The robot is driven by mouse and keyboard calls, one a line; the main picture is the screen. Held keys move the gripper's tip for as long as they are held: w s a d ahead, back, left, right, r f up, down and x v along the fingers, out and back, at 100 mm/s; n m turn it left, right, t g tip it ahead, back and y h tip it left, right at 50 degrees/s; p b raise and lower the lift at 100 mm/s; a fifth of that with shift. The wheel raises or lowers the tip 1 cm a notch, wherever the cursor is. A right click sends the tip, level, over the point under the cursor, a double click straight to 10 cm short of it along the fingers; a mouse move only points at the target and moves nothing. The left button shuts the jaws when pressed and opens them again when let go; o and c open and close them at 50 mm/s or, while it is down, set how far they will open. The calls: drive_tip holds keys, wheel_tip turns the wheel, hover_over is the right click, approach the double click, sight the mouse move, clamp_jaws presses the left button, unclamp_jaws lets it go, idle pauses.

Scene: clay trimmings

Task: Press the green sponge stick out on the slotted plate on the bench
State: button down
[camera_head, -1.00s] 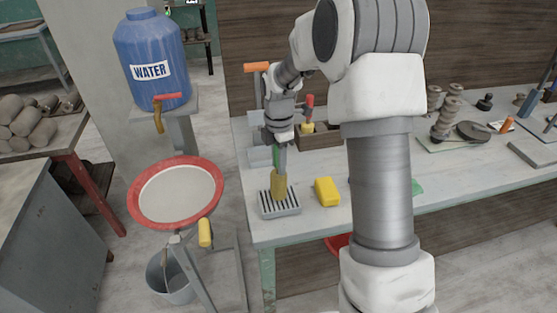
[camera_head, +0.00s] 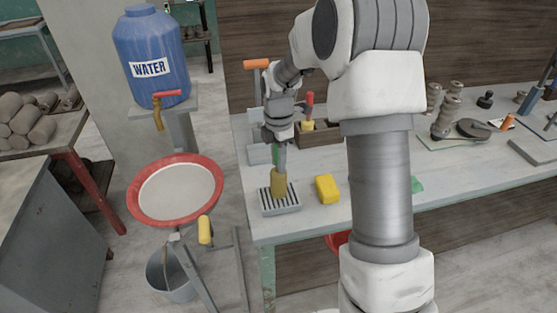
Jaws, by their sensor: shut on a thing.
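My gripper (camera_head: 279,145) points down over the bench's left end and is shut on the green-handled sponge stick (camera_head: 276,157). Only a little of the green handle shows between my fingers. The stick's yellow sponge head (camera_head: 278,184) is upright, with its lower end at the slotted plate (camera_head: 281,209). The plate is a grey tray with dark slots near the front left corner of the bench (camera_head: 320,222). The head appears to touch the slats, but how hard it presses I cannot tell.
A yellow block (camera_head: 327,189) lies just right of the plate. A wooden box (camera_head: 318,135) with a red-handled tool stands behind. A red-rimmed basin (camera_head: 133,205) and a blue water barrel (camera_head: 150,45) stand left of the bench. My arm hides the bench's middle.

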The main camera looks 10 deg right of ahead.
drive_tip(key=shift+s+f, duration=0.1)
drive_tip(key=shift+f, duration=0.45)
idle(1.0)
